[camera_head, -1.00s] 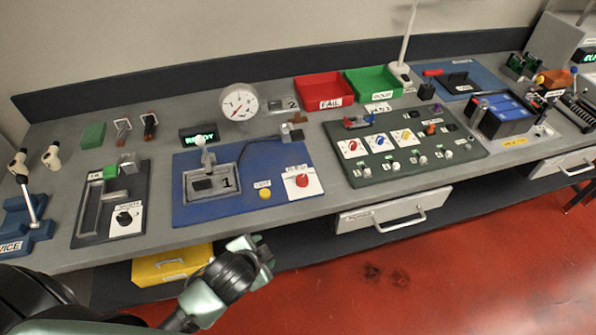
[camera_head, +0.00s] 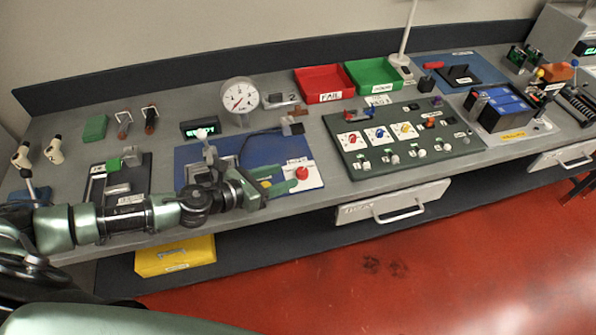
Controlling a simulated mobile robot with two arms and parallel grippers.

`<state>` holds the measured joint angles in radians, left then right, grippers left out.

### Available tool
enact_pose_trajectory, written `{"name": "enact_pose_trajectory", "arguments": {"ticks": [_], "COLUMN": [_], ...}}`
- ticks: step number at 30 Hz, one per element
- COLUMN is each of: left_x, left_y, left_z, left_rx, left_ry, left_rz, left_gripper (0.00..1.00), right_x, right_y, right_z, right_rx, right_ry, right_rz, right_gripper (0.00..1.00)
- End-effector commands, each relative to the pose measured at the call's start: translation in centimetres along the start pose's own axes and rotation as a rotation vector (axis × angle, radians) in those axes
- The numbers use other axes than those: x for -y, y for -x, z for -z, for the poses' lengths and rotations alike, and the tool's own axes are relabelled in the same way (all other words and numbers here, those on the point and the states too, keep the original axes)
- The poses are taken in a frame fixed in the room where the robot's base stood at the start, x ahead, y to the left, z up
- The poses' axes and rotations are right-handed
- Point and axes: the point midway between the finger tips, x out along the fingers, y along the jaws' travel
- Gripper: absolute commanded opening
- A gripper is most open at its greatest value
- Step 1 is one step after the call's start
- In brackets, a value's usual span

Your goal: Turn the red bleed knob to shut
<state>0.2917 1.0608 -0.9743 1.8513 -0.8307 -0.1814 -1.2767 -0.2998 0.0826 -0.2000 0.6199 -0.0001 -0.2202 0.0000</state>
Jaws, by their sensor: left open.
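The red bleed knob (camera_head: 302,173) sits on a white plate (camera_head: 313,182) at the right end of the blue board (camera_head: 262,148). The plate's label is too small to read surely, and which way the knob is turned is not clear. My left gripper (camera_head: 288,180) is open, its green fingers pointing right toward the knob. Its fingertips are just left of the knob, and I cannot tell whether they touch it. My left arm covers the lower part of the blue board. My right gripper is not in view.
A pressure gauge (camera_head: 239,96) and a green-lit display (camera_head: 200,128) stand behind the blue board. A green panel with small knobs (camera_head: 367,163) lies to the right. Red (camera_head: 323,80) and green (camera_head: 373,74) trays are at the back. A yellow bin (camera_head: 175,257) is below.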

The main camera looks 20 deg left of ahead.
Motion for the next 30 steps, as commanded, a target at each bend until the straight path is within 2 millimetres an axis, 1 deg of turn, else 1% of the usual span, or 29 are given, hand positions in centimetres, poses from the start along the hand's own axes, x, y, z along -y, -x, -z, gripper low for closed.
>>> {"name": "enact_pose_trajectory", "arguments": {"ticks": [1, 5, 12, 15, 18, 22, 29, 30], "left_x": [-0.6, -0.9, -0.7, -0.7, -0.6, -0.6, -0.6, -0.6], "left_y": [0.2, -0.5, -4.4, -5.8, -6.8, -7.3, -7.3, -7.3], "left_z": [0.3, 0.7, 0.7, 0.9, 0.9, 1.0, 1.0, 1.0], "left_rx": [-0.019, -0.036, -0.033, -0.033, -0.033, -0.034, -0.034, -0.034], "left_ry": [-0.06, -0.111, -0.106, -0.104, -0.104, -0.104, -0.104, -0.103], "left_rz": [0.01, 0.024, 0.025, 0.024, 0.025, 0.025, 0.025, 0.024], "left_gripper": [0.51, 0.51, 0.51, 0.51, 0.51, 0.51, 0.51, 0.4], "right_x": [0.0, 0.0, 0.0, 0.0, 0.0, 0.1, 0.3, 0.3], "right_y": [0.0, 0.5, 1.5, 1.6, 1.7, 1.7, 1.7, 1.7], "right_z": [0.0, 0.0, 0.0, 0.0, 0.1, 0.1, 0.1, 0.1], "right_rx": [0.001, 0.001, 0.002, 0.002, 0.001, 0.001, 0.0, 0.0], "right_ry": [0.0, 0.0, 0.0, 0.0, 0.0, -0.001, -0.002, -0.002], "right_rz": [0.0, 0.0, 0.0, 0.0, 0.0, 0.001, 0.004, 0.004], "right_gripper": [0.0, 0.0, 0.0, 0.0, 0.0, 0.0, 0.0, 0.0]}}
